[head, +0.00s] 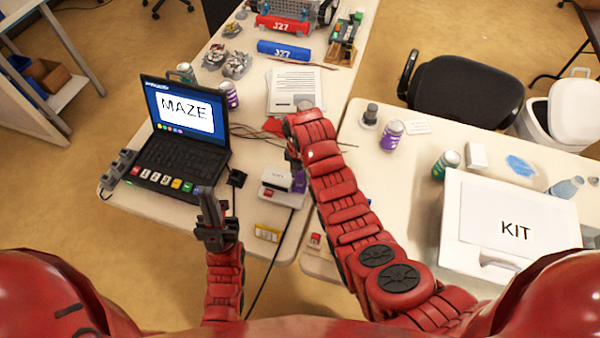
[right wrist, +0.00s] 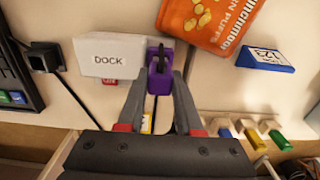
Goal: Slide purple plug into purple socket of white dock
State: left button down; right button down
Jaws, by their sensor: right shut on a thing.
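The white dock (head: 275,180), marked DOCK in the right wrist view (right wrist: 110,55), lies on the table right of the laptop. A purple piece, seemingly the purple plug (right wrist: 158,82), is between the fingertips of my right gripper (right wrist: 159,85), which is shut on it. It sits right against the dock's right end, with a black part on top. Purple also shows there in the head view. I cannot tell the purple socket apart from the plug, nor whether they are joined. My left gripper (head: 212,205) is in front of the laptop, away from the dock; its jaw opening is unclear.
The laptop (head: 180,130) stands left of the dock. A black cable runs from the dock towards me. A yellow block (head: 267,233) lies in front. An orange snack bag (right wrist: 210,20) and a blue block (right wrist: 265,60) lie right of the dock in the wrist view.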

jog(key=shift+f+b, duration=0.85)
dwell(0.5)
jog(key=shift+c, duration=0.5)
grip_release()
jog(key=shift+r+p, duration=0.3)
jog(key=shift+r, duration=2.1)
jog(key=shift+r+p, duration=0.5)
jog(key=shift+r, duration=0.65)
